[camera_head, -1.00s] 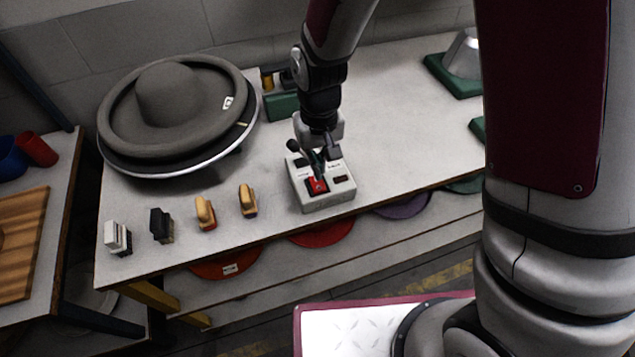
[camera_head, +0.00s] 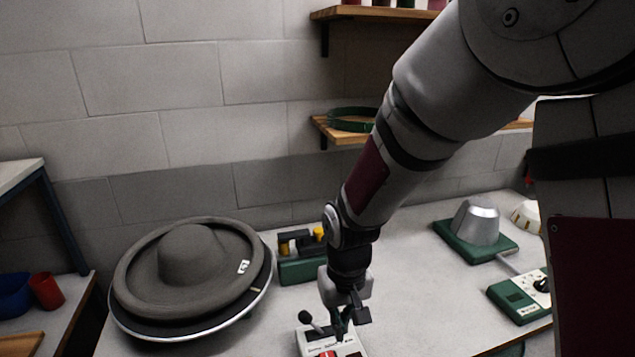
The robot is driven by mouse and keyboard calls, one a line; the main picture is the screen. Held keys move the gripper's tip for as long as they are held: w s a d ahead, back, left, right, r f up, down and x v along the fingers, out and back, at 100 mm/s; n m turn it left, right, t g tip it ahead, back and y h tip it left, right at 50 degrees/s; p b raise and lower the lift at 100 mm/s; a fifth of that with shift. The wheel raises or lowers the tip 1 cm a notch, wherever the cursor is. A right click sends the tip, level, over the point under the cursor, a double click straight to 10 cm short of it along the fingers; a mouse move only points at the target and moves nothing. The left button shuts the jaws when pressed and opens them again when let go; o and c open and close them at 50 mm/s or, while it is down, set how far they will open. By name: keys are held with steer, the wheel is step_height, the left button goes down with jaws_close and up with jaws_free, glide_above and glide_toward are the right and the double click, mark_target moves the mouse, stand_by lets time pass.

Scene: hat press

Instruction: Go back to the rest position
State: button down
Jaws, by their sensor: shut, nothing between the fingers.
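My gripper (camera_head: 343,328) is shut and empty. It points down, just above a light grey control box (camera_head: 350,347) with a red switch, at the bottom edge of the picture. I cannot tell whether the fingertips touch the box. My arm comes down to it from the upper right. A dark grey wide-brimmed hat (camera_head: 190,258) lies on a round press plate (camera_head: 195,328) at the left of the table.
The light table (camera_head: 420,290) has free room right of my gripper. A green block with yellow parts (camera_head: 301,257) stands behind it. A green base with a metal cone (camera_head: 476,226) and a green control box (camera_head: 520,297) stand at right. A wall shelf (camera_head: 345,134) hangs behind my arm.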

steer(key=s+d+r+m+t, duration=0.1)
steer(key=s+d+r, duration=0.1)
steer(key=d+r, duration=0.35)
steer(key=s+d+r+t, duration=0.1)
steer(key=s+d+r, duration=0.1)
steer(key=r, duration=0.7)
steer(key=s+d+r+m+t, duration=0.1)
steer(key=s+d+r+t, duration=0.2)
steer(key=s+d+r, duration=0.4)
steer(key=s+r, duration=0.1)
steer(key=s, duration=0.4)
steer(key=shift+r+m, duration=0.35)
steer(key=shift+m, duration=0.05)
